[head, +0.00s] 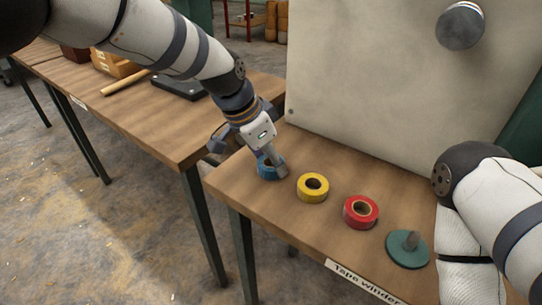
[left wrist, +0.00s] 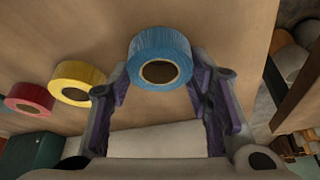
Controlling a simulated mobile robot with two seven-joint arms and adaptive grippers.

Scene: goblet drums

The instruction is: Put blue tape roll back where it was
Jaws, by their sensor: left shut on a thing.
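The blue tape roll (head: 266,168) is at the left end of the tape winder table, beside the yellow roll. My left gripper (head: 270,163) is shut on it, with one finger in front of the roll in the head view. In the left wrist view the blue roll (left wrist: 160,62) sits between the two fingers (left wrist: 158,85), its hole facing the camera. Whether the roll touches the table top is hard to tell. My right arm shows at the right edge of the head view, but its gripper is out of view.
A yellow tape roll (head: 313,187), a red tape roll (head: 361,211) and a green disc with a peg (head: 407,248) stand in a row on the table (head: 300,235). A large pale panel (head: 400,85) rises behind them. Another wooden table (head: 150,115) stands at the left.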

